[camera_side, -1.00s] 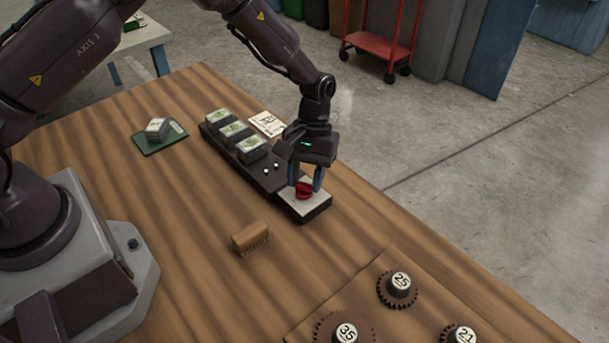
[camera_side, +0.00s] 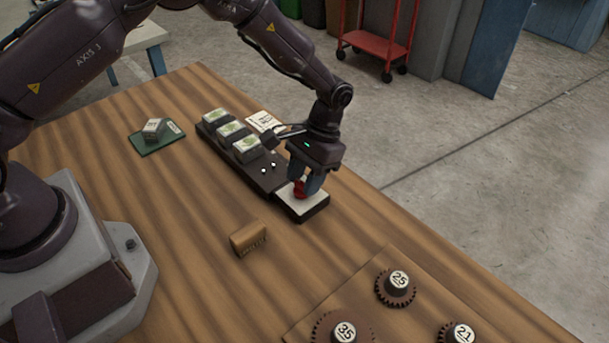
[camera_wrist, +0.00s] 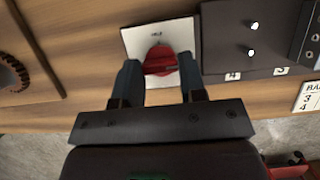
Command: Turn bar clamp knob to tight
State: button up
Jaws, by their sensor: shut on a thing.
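The red knob (camera_side: 299,189) sits on a white plate (camera_side: 312,207) at the near end of a long dark fixture on the wooden table. My gripper (camera_side: 306,187) points down over the plate with its fingers around the knob, shut on it. In the wrist view the knob (camera_wrist: 160,60) shows between the two blue-grey fingers, and the white plate (camera_wrist: 136,42) carries a small printed word above the knob, too small to read surely. The fingers hide part of the knob in the side view.
The dark fixture (camera_side: 262,178) holds several turf blocks (camera_side: 231,132). A green mat (camera_side: 147,146) with a block lies farther back. Numbered gears (camera_side: 396,288) sit on a board at the near right.

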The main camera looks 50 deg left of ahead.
dwell(0.3)
jog(key=o, duration=0.9)
jog(key=shift+o, duration=0.2)
jog(key=v, duration=1.3)
jog(key=s+a+r+t, duration=0.3)
jog(key=s+r, duration=0.3)
jog(key=s, duration=0.3)
jog(key=s+a+r+t, duration=0.3)
jog(key=s+r, duration=0.3)
jog(key=s, duration=0.2)
jog(key=s+a+r+t, duration=0.3)
jog(key=s+r, duration=0.3)
jog(key=s, duration=0.3)
jog(key=shift+s+a+r+t, duration=0.25)
jog(key=shift+s+t, duration=0.1)
jog(key=shift+t, duration=0.25)
